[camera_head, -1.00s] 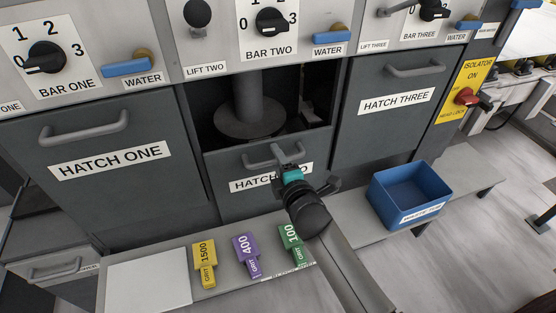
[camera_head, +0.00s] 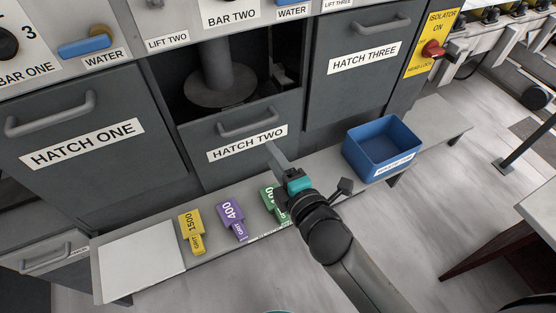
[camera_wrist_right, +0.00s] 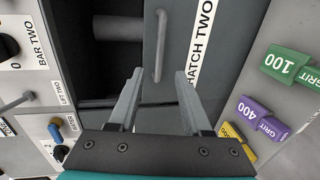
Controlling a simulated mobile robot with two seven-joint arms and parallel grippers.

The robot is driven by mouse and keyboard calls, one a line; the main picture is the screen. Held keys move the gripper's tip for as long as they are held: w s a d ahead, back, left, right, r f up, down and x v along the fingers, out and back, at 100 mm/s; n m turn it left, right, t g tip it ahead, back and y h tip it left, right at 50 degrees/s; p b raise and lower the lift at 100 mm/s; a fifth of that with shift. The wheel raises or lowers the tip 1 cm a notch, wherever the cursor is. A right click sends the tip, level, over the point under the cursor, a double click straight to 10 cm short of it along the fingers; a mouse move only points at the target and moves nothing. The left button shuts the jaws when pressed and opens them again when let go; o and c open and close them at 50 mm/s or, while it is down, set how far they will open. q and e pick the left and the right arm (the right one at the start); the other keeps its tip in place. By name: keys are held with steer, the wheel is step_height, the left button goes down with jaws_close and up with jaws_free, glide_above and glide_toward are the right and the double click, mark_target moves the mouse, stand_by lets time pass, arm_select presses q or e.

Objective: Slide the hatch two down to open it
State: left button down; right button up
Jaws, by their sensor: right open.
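Hatch two (camera_head: 228,172) is a dark grey panel, lowered so that a dark opening (camera_head: 266,88) shows above its top edge. Its grey bar handle (camera_head: 246,126) is bare, and its label shows below the handle. My right gripper (camera_head: 290,165) is in front of the panel's lower right part, apart from the handle. In the right wrist view, the right gripper (camera_wrist_right: 160,75) is open and empty. The handle (camera_wrist_right: 160,45) shows beyond the fingertips, between the two fingers in the picture. My left gripper is not seen.
A grey column with a round plate (camera_head: 220,88) stands inside the opening. Yellow, purple (camera_head: 231,215) and green grit blocks lie on the ledge below. A blue bin (camera_head: 382,146) stands to the right. Closed hatch one (camera_head: 85,160) and hatch three (camera_head: 360,75) flank hatch two.

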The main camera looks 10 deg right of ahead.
steer(key=shift+v, duration=0.75)
steer(key=s+d+f+m+g+h+b, duration=0.1)
steer(key=s+d+f+m+g, duration=0.15)
steer(key=f, duration=0.75)
steer(key=s+d+f+m+g+h+b, duration=0.1)
steer(key=s+d+f+m+g, duration=0.2)
steer(key=f, duration=0.7)
steer(key=s+d+f+m+g+h+b, duration=0.15)
steer(key=s+f+m, duration=0.3)
steer(key=f, duration=0.65)
steer(key=s+d+f+m+g, duration=0.2)
steer(key=s+f, duration=0.3)
steer(key=s, duration=0.3)
steer(key=s+d+f+m+g+h+b, duration=0.1)
steer(key=s+f+m, duration=0.3)
steer(key=s, duration=0.4)
steer(key=s+d+f+m+g, duration=0.3)
steer(key=s+f, duration=0.3)
steer(key=s, duration=0.3)
steer(key=shift+d+f+g, duration=0.35)
steer(key=shift+d+g, duration=0.05)
steer(key=shift+d, duration=0.1)
